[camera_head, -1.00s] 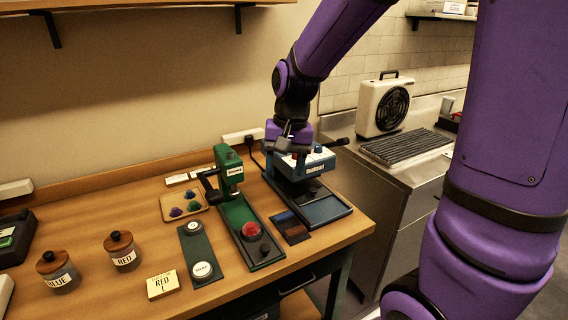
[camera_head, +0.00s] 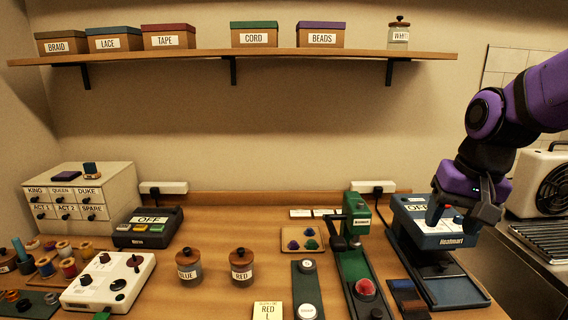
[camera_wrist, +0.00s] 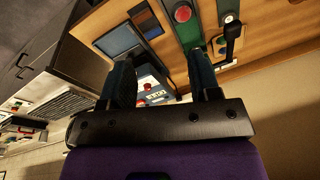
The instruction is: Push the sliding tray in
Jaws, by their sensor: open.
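The blue Heatmark press (camera_head: 425,222) stands at the right end of the wooden table. Its sliding tray (camera_head: 455,291), a flat dark-framed plate with a blue-grey surface, sticks out from the press toward the table's front. My gripper (camera_head: 460,212) is open, above and in front of the press head, and hides part of its top. In the wrist view the press (camera_wrist: 152,88), with a red knob on it, shows between the two spread fingers (camera_wrist: 160,85). The tray (camera_wrist: 120,40) lies beyond them there. Contact between fingers and press cannot be told.
A green press (camera_head: 356,212) with a red dome (camera_head: 365,288) stands just left. Blue and brown swatches (camera_head: 406,297) lie beside the tray. A metal counter with a ribbed rack (camera_head: 550,242) is at the right. A shelf (camera_head: 200,57) with boxes hangs above.

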